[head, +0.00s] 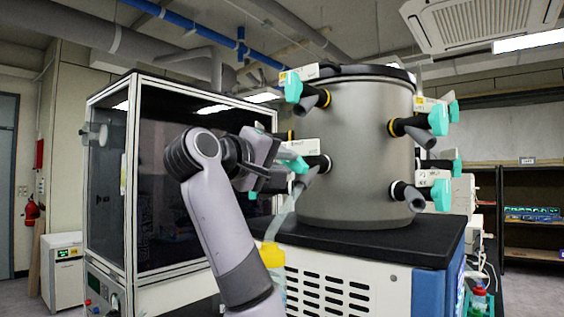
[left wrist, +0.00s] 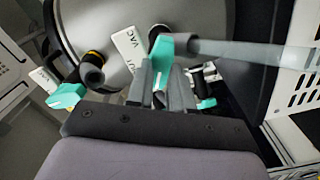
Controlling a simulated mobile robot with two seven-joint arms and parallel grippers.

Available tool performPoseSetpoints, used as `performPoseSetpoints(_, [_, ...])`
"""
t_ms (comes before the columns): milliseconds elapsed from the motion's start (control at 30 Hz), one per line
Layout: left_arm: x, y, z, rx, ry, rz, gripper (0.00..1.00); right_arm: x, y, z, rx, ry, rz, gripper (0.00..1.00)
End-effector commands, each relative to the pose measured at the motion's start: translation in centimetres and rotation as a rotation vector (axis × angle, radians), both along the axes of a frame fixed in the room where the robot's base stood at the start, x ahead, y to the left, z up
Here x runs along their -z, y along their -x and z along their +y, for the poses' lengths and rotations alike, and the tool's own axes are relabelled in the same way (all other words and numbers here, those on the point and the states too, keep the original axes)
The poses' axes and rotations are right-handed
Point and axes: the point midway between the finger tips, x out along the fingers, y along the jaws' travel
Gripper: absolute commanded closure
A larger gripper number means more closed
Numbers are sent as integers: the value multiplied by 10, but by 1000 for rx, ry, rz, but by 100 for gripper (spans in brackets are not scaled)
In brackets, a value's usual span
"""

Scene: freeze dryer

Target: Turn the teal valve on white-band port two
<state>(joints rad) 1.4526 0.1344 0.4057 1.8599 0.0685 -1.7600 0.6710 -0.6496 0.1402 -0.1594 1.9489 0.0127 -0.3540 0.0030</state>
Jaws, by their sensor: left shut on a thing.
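A grey metal drum (head: 355,150) carries several ports with teal valves, some with yellow bands and some with white bands. My left gripper (head: 284,163) is at the lower left port, which has a white band (head: 326,164). It is shut on that port's teal valve (head: 299,165). In the left wrist view, the gripper fingers (left wrist: 166,85) close around the teal valve (left wrist: 162,48), partly hiding it. I cannot read the port's number clearly. My right gripper is not in view.
Another teal valve (head: 293,87) sits above, on a yellow-band port. More teal valves (head: 439,120) are on the drum's right side. A dark glass cabinet (head: 155,180) stands to the left.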

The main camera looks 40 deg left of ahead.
Motion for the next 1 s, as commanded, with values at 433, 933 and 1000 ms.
performPoseSetpoints(433, [1, 0, 1, -2, -177, 22, 100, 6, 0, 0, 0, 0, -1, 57])
performPoseSetpoints(933, [0, 0, 0, -2, -639, 74, 100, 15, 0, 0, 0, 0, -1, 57])
performPoseSetpoints(1000, [0, 0, 0, -3, -706, 82, 100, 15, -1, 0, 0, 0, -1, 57])
